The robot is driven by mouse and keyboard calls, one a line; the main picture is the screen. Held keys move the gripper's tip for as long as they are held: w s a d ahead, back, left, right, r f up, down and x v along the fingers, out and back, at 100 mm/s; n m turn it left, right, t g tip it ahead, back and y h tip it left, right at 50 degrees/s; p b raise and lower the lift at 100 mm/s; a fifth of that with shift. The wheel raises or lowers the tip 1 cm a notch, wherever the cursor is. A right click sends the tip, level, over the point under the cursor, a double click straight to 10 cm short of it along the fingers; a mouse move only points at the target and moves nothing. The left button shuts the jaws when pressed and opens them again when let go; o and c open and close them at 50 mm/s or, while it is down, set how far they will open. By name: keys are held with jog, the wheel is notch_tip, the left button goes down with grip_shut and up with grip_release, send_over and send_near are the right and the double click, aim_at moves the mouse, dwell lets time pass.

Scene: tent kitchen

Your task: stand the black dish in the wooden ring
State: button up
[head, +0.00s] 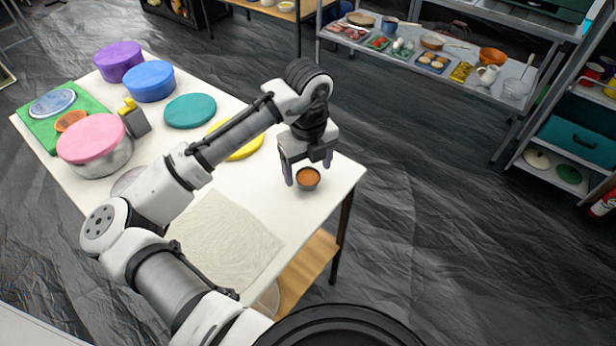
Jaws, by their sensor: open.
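A small round dish (308,179), dark on the outside with an orange-brown inside, stands upright on the white table near its right corner. I take it for the black dish. My gripper (308,170) points down over it, open, with one finger at its left and the other at its upper right. I cannot tell whether the fingers touch it. A small orange-brown round thing (70,121), possibly the wooden ring, lies on the green board (38,129) at the table's far left. It is partly hidden by the pink-lidded pot.
The white table (318,212) also bears the pink-lidded pot (92,138), purple (118,58) and blue (150,80) pots, a grey-yellow block (135,119), a teal disc (190,110), a yellow disc (245,148) and a cloth (222,238). Loaded shelves stand beyond.

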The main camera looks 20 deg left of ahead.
notch_tip(320, 180, down, 2)
jog(key=c, duration=1.2)
jog(key=shift+w+r, duration=0.1)
jog(key=shift+r, duration=0.05)
